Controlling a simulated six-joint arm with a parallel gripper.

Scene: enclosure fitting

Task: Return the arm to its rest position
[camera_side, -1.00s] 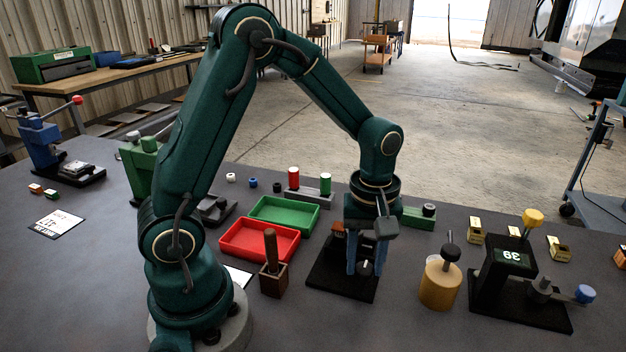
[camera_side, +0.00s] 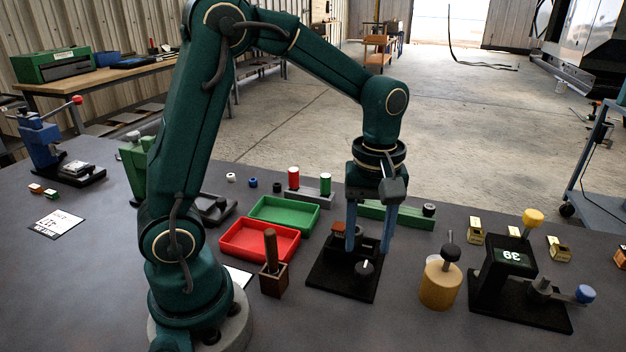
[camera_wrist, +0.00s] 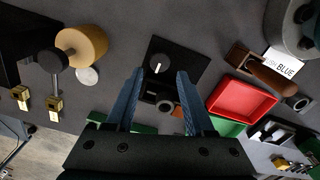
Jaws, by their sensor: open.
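My gripper (camera_side: 368,232) hangs above the black base plate (camera_side: 328,284) of a small fixture in the side view. Its two blue fingers are spread apart with nothing between them. The fixture carries a black knob (camera_side: 364,268) with a white mark and a reddish-brown part (camera_side: 338,229), partly hidden by a finger. In the wrist view my open gripper (camera_wrist: 156,80) points toward the fixture, with the knob (camera_wrist: 159,64) just past the fingertips.
A red tray (camera_side: 250,252) and a green tray (camera_side: 270,226) lie left of the fixture. A wooden block with a handle (camera_side: 274,282) stands near its left. A tan cylinder (camera_side: 440,286) and a black device reading 39 (camera_side: 505,275) stand right. Open air lies above.

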